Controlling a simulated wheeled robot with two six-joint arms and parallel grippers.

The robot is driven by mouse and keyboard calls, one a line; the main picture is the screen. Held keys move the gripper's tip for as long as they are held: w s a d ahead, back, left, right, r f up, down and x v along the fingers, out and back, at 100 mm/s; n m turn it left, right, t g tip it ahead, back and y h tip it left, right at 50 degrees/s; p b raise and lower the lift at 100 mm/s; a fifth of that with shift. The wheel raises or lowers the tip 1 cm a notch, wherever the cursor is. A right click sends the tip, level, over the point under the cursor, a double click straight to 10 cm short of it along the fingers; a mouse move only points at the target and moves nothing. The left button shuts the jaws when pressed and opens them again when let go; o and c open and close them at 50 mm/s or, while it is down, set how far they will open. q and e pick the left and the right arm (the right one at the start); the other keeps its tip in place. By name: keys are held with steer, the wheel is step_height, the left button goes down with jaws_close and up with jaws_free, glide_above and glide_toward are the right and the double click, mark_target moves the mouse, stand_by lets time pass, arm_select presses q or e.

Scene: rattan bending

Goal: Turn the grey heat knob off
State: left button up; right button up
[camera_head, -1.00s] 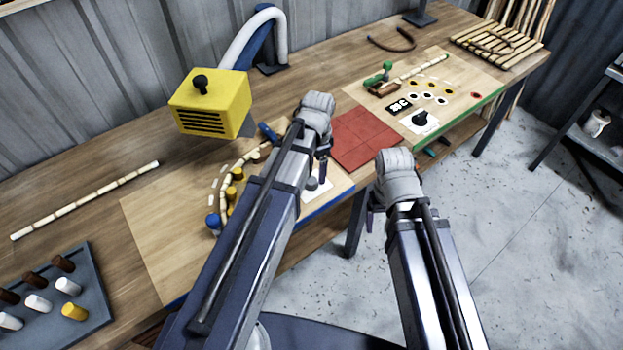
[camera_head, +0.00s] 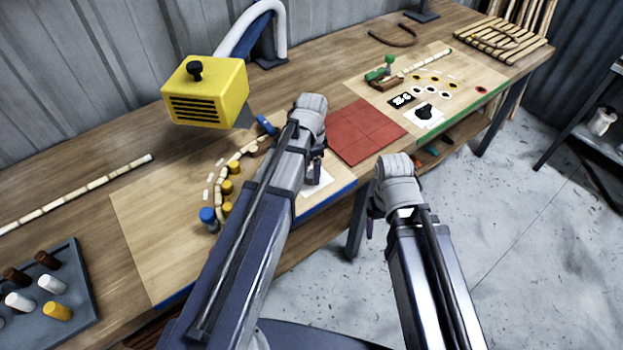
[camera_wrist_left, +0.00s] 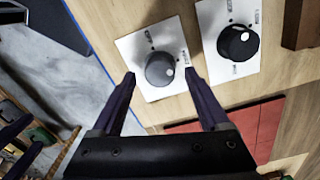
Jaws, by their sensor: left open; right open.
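The grey heat knob (camera_wrist_left: 160,68) sits on a white plate (camera_wrist_left: 145,46) in the left wrist view, with a pale dot at its right side. My left gripper (camera_wrist_left: 160,80) is open, its two dark fingertips on either side of the knob's near edge; contact cannot be told. In the head view my left gripper (camera_head: 316,168) hangs over the board's front edge and hides the knob; part of the white plate (camera_head: 322,183) shows. My right gripper (camera_head: 378,205) is open and empty, in front of the table, its fingers mostly hidden by its wrist.
A black knob (camera_wrist_left: 238,43) on its own white plate stands close beside the grey one. A red mat (camera_head: 362,132) lies right of the board. A yellow box (camera_head: 205,90) stands behind. Another black knob (camera_head: 425,112) is on the far right board.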

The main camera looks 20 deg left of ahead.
arm_select(q)
steer(key=shift+f+b, duration=0.5)
steer(key=shift+f, duration=0.45)
steer(key=shift+c, duration=0.2)
jaws_close()
